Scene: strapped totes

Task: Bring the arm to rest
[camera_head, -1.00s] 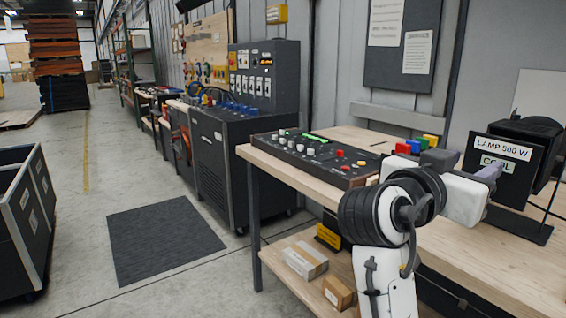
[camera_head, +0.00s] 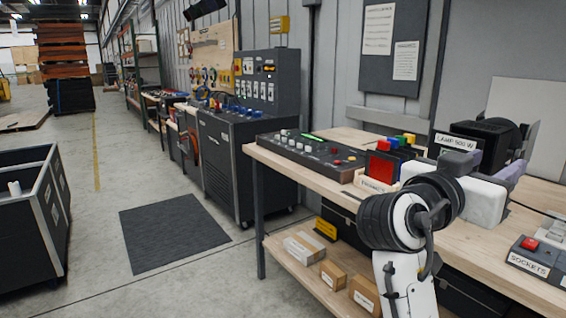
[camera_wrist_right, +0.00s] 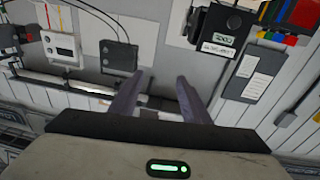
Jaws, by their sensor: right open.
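My right arm rises from the lower right of the head view, in front of the wooden workbench (camera_head: 470,237). Its gripper (camera_head: 488,170) is above the bench top, with its two grey-purple fingers apart and nothing between them. In the right wrist view, the same open gripper (camera_wrist_right: 160,84) shows both fingers spread, with wall panels and boxes behind. My left gripper is in neither view.
Cartons (camera_head: 304,246) lie on the lower shelf. Floor around the dark mat (camera_head: 172,232) is clear.

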